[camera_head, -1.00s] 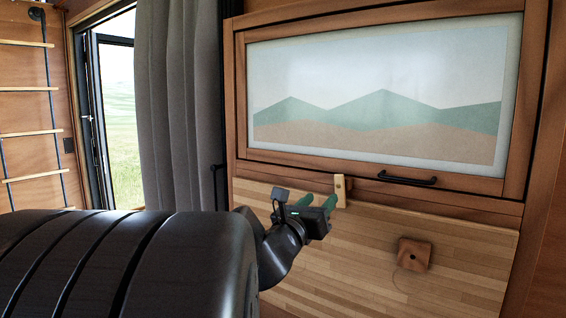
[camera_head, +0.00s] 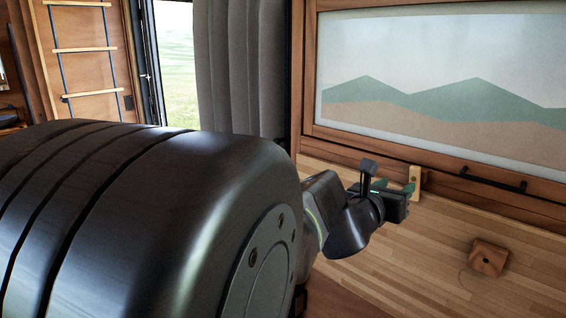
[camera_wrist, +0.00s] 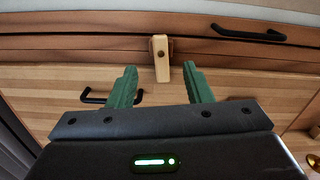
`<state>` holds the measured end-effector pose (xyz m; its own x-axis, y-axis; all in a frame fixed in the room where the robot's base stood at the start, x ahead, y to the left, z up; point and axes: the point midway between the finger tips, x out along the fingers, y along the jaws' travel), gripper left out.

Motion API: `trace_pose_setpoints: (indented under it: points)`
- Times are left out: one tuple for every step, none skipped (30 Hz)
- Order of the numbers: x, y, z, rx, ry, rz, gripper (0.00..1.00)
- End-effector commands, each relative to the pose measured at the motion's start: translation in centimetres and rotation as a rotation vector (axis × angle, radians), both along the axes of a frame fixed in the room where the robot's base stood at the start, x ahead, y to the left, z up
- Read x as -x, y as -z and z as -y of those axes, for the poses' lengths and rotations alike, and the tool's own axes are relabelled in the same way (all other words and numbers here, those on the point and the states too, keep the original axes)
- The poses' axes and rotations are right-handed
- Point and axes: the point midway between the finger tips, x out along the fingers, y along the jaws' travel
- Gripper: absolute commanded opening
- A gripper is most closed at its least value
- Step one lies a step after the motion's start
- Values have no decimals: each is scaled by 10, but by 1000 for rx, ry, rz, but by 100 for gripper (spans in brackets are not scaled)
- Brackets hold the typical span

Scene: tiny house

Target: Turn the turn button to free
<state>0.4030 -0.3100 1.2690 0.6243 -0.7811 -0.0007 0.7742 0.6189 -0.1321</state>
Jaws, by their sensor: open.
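The turn button is a small pale wooden bar (camera_head: 414,182) with a dark pivot near its middle. It hangs nearly upright from the darker frame rail, and its lower end overlaps the top of the light wooden panel (camera_head: 400,250). In the wrist view the turn button (camera_wrist: 161,58) stands upright, slightly tilted, above the gap between my green fingers. My gripper (camera_head: 394,188) is open and empty, close to the button on its left in the head view. In the wrist view my gripper's fingertips (camera_wrist: 160,80) lie either side below the button; contact cannot be told.
A framed mountain picture panel (camera_head: 440,85) sits above the rail, with a black handle (camera_head: 493,180) right of the button. A brown square block (camera_head: 489,257) is on the light panel. Another black handle (camera_wrist: 110,98) shows behind the left finger. A grey curtain (camera_head: 240,70) hangs left.

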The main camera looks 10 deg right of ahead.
Motion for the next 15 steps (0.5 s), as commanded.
trace_pose_setpoints:
  points:
    - [-6,0,7,0,1,-3,45]
    - [-9,0,11,-1,1,-3,45]
    - [-13,0,16,0,1,-3,45]
    - [-16,0,20,0,1,-3,45]
    - [-19,0,24,1,2,-3,45]
    - [-23,0,29,-1,2,-2,45]
    - [-26,-1,32,1,1,-3,45]
    - [-29,0,36,0,1,-3,45]
    - [-33,0,41,0,1,-3,45]
    - [-36,-1,45,1,1,-2,45]
    - [-39,-1,48,-1,1,-2,45]
    - [-42,-1,53,1,1,-3,45]
    - [-45,-1,56,1,1,-2,45]
    - [-47,-1,60,0,1,-1,45]
    - [-50,-1,63,0,0,-2,45]
